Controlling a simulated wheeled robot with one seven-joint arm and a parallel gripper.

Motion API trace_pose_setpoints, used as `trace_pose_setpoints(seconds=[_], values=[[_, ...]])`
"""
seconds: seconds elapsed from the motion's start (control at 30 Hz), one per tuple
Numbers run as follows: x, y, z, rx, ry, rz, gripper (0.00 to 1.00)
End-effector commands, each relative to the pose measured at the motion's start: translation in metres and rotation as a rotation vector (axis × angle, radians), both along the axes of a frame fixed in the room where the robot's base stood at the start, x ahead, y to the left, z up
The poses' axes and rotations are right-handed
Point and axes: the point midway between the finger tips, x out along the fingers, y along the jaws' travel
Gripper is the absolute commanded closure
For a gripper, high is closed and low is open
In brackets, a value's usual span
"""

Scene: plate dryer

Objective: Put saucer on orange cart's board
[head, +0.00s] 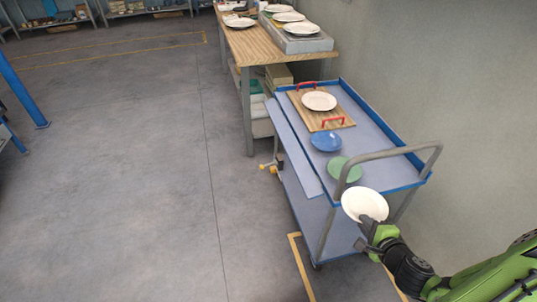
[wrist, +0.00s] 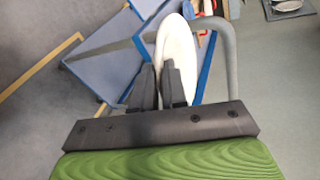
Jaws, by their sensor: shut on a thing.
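My gripper (head: 374,226) is shut on the rim of a white saucer (head: 362,204), near the handle end of the cart. In the wrist view the saucer (wrist: 180,48) stands nearly edge-on between the dark fingers (wrist: 160,78). The cart (head: 385,183) looks blue, with a grey push handle; I see no orange cart. A wooden board (head: 335,112) with red handles lies on its top at the far end. A white plate (head: 319,100) lies on the board. The held saucer is apart from the board.
A blue saucer (head: 325,141) and a green saucer (head: 344,169) are on the cart top between board and handle. The cart's handle (head: 400,152) rises beside the held saucer. A wooden workbench (head: 252,45) with several plates stands behind. The wall is right; open floor is left.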

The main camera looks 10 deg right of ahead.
Motion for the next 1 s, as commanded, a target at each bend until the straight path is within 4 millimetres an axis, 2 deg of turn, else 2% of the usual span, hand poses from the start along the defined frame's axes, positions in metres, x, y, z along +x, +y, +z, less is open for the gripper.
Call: trace_pose_setpoints(seconds=[0.03, 0.37, 1.0], values=[[0.005, 0.009, -0.002, 0.006, 0.000, 0.000, 1.00], [0.022, 0.032, -0.006, 0.004, -0.003, -0.010, 1.00], [0.105, 0.157, -0.034, 0.002, 0.000, -0.048, 1.00]])
